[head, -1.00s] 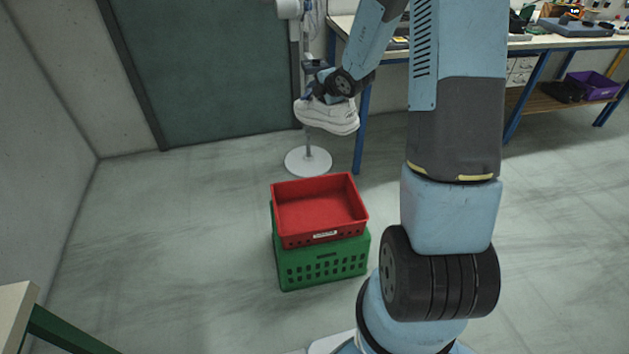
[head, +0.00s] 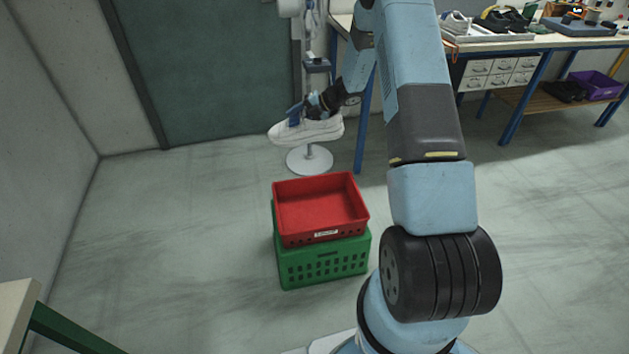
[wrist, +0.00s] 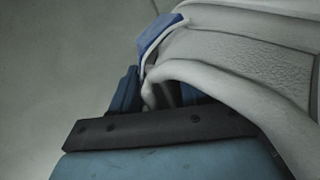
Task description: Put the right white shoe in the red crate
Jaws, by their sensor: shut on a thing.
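A white shoe (head: 306,132) hangs in my gripper (head: 297,114) in the head view, above and behind the red crate. My gripper is shut on the shoe's upper edge. The shoe lies roughly level, its sole down, apart from the crate. In the wrist view the pale shoe upper (wrist: 240,60) fills the right side, with a blue fingertip (wrist: 160,35) against it. The red crate (head: 327,237) is empty and stacked on a green crate (head: 325,264) on the floor. I cannot tell whether this is the right or the left shoe.
A white round stand base (head: 309,160) is on the floor behind the crates. A workbench (head: 560,42) at the back right holds shoes, including another white shoe (head: 455,22). A purple crate (head: 596,84) sits on its lower shelf. Floor left of the crates is clear.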

